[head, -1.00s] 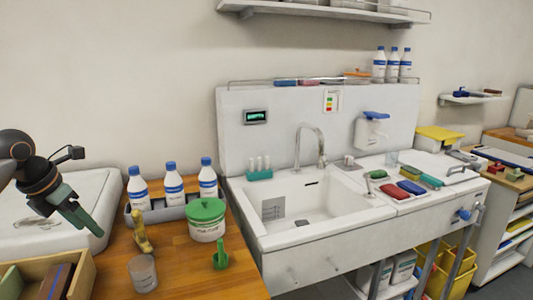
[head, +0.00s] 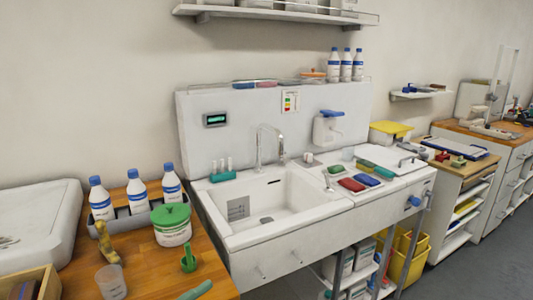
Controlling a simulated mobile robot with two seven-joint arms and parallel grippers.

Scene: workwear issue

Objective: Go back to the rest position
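My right gripper is not in view.
A lidded white tub (head: 171,226), a small green item (head: 188,259), a clear cup (head: 111,282), a yellowish item (head: 107,242) and bottles in a grey tray (head: 122,227) crowd the counter. A white sink (head: 262,205) is to the right, with a wooden-topped unit (head: 455,168) beyond.

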